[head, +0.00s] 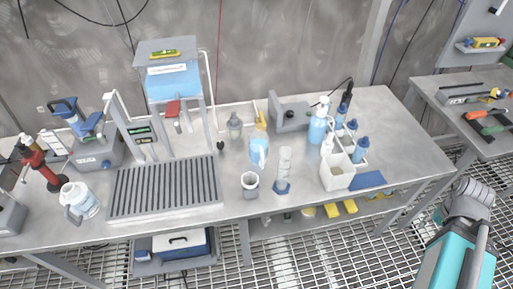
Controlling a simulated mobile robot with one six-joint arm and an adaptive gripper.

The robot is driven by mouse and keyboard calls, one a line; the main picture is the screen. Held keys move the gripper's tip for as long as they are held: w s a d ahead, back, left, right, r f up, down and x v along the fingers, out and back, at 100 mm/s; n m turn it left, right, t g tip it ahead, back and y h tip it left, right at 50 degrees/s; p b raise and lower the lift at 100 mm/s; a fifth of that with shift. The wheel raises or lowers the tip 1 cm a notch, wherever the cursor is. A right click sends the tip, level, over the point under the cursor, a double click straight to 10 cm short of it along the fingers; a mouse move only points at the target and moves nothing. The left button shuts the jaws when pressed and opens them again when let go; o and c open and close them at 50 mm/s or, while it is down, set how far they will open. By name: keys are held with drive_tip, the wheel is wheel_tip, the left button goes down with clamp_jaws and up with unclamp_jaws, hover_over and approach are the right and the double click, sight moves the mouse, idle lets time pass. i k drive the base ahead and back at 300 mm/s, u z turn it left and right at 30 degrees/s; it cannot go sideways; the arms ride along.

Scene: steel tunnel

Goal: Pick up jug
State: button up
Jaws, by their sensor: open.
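A white jug with a pale blue-grey body (82,201) stands at the left front of the steel workbench (130,231). It looks upright, with its handle toward the front left. It is just left of the grey slatted rack and close to the bench's front edge. My gripper is not visible in the head view; only part of my arm shows at the lower right, far from the jug.
A red and black tool (36,164) stands behind and left of the jug. The slatted rack (165,188) lies to its right. A small white cup (250,183), a blue bottle (259,153) and a white caddy (337,174) stand farther right. A second table (430,88) is at the right.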

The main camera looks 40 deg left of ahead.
sight(258, 140)
drive_tip(key=u, duration=0.05)
drive_tip(key=k, duration=1.1)
drive_tip(key=u, duration=1.55)
drive_tip(key=i, duration=0.5)
drive_tip(key=u, duration=0.05)
